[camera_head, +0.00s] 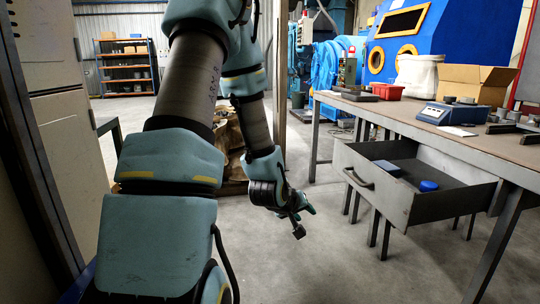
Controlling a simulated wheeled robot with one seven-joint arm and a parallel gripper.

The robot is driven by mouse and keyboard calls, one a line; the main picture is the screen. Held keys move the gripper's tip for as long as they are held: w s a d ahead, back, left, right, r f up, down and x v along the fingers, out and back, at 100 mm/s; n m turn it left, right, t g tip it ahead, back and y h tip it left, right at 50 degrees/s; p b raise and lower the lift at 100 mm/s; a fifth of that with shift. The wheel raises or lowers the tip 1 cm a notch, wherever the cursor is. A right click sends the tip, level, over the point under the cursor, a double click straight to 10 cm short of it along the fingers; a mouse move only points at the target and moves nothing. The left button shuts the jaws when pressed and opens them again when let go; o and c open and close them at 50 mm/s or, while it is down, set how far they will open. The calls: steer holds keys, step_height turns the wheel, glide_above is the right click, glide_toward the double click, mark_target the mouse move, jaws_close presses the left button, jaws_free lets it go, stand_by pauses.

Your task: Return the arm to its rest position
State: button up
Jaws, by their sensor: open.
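My arm rises on the left and centre of the head view, bent down at the elbow. My gripper (300,222) hangs at its end above the bare floor, left of the workbench and apart from it. The jaws are small in the picture, open, and nothing shows between them. No rest mark or cradle for the arm is in view.
A workbench (440,138) stands at the right with its drawer (375,200) pulled out toward my gripper. A blue round item (428,186) lies in the drawer. A grey cabinet (50,100) stands close at left. Concrete floor (335,265) is clear below.

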steer(key=s+a+r+m+g+y, duration=0.1)
steer(key=s+a+r+g+y, duration=0.25)
steer(key=s+a, duration=0.4)
steer(key=s+a+r+m+g+y, duration=0.1)
steer(key=s+a+r+g+y, duration=0.1)
steer(key=s+a+r, duration=0.5)
steer(key=w+a+p+v, duration=0.1)
steer(key=w+p+v, duration=0.1)
steer(key=p+v, duration=1.1)
steer(key=w+a+r+p+v, duration=0.1)
steer(key=w+p+v, duration=0.2)
steer(key=p+v, duration=1)
steer(key=p, duration=0.3)
steer(key=shift+w+g, duration=0.3)
steer(key=shift+g, duration=0.05)
